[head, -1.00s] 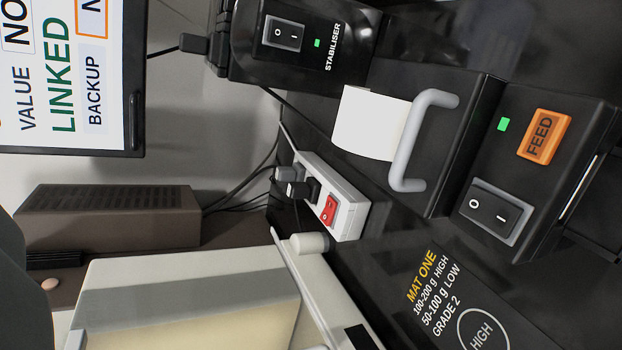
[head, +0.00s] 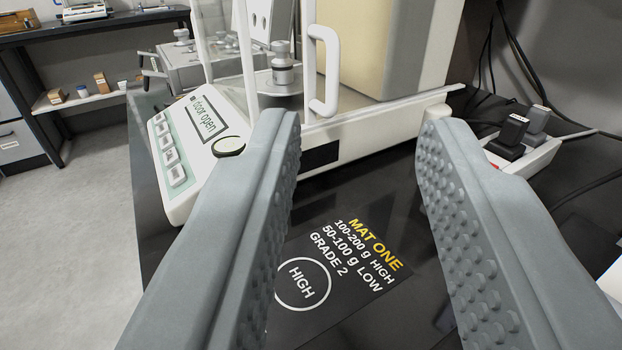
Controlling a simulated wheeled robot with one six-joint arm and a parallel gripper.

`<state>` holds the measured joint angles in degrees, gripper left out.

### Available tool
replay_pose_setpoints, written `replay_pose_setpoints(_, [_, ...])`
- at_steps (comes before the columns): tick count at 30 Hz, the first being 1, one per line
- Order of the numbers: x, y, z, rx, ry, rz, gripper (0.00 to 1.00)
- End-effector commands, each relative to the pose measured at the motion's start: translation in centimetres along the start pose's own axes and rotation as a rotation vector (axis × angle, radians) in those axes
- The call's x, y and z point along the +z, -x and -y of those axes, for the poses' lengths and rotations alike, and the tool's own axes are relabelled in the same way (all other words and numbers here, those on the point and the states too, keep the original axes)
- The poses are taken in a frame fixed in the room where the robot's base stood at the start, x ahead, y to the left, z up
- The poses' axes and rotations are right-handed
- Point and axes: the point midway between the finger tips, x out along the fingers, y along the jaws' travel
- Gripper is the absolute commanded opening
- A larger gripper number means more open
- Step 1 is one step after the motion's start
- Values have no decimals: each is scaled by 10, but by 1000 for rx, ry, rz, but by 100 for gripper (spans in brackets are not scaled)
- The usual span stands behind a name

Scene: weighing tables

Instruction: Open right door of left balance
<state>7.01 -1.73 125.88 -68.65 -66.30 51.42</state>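The balance (head: 190,205) stands ahead on the dark table, and its tilted display (head: 208,118) reads "door open". Its near side has a glass door with a white bar handle (head: 326,72), which stands upright. A gap seems to show between the front post and the door's edge, but the clear glass makes this hard to judge. A metal weight (head: 284,75) stands inside the balance. My gripper (head: 362,122) is open and empty, its grey studded fingers spread wide. The handle is beyond the fingertips, slightly left of the middle between them, and untouched.
A black mat marked "MAT ONE" (head: 385,290) lies below, between my fingers. Grey equipment (head: 190,68) stands behind the balance. Shelves are at the far left.

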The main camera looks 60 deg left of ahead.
Motion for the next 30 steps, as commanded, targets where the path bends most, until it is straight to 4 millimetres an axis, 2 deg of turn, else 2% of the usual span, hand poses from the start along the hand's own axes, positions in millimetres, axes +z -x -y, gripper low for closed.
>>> replay_pose_setpoints(5, [14,5,3,-44,26,48,33])
replay_pose_setpoints(11, [16,-11,5,-49,28,52,33])
replay_pose_setpoints(30, [21,-121,10,-48,27,51,33])
